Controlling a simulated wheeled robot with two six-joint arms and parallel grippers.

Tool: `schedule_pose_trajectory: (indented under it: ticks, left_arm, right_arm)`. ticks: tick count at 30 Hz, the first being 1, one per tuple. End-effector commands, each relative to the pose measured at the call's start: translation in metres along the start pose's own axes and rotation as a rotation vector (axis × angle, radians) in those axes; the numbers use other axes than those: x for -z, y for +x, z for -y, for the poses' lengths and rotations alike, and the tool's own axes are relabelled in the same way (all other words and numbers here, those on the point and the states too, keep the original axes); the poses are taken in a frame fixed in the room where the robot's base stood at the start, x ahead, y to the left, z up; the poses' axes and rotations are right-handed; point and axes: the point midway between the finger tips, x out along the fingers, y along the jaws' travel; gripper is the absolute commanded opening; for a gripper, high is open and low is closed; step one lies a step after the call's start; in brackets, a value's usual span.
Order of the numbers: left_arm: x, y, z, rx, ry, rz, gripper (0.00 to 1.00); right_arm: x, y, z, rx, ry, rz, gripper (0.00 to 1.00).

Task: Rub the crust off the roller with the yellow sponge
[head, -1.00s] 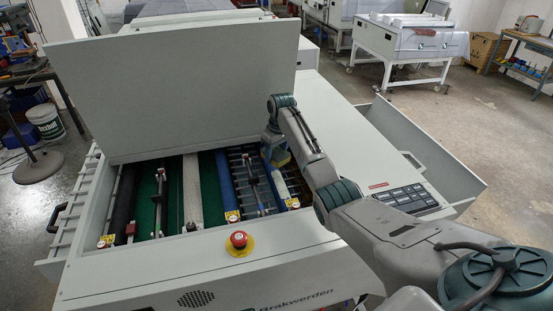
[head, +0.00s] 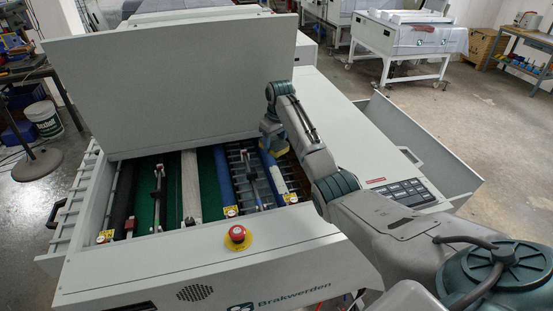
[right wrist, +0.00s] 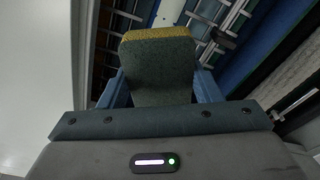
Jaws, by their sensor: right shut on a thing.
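My right gripper (head: 273,133) reaches down into the open machine from the right. It is shut on the yellow sponge (head: 277,151), mostly hidden by the gripper in the head view. In the right wrist view a grey-green slab with a yellow far edge, the sponge (right wrist: 160,34), sits between the blue fingers. Below the gripper in the head view lies the rightmost roller (head: 272,171), blue with a pale part near its front end. I cannot tell whether that pale part is crust, or whether the sponge touches the roller. My left gripper is not in view.
The raised lid (head: 195,85) stands behind the opening. Other rollers, including a black one (head: 122,195), a pale one (head: 191,185) and a blue one (head: 223,180), lie left of the gripper. A red stop button (head: 237,233) sits on the front panel.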

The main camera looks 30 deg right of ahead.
Motion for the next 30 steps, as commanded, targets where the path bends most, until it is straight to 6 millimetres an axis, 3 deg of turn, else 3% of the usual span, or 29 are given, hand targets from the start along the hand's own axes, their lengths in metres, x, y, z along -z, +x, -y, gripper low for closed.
schedule_pose_trajectory:
  ticks: [9,15,20,30]
  left_arm:
    - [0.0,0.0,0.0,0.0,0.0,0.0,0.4]
    - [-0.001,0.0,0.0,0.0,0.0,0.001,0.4]
    - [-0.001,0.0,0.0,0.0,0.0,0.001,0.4]
    - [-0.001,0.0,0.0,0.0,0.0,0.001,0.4]
  right_arm:
    - [-0.034,-0.043,0.018,0.0,0.003,-0.007,0.4]
    - [-0.05,-0.057,0.028,0.0,-0.002,-0.002,0.4]
    - [-0.053,-0.049,0.03,0.001,-0.001,0.0,0.4]
    - [-0.058,-0.007,0.029,0.0,-0.002,0.0,0.4]
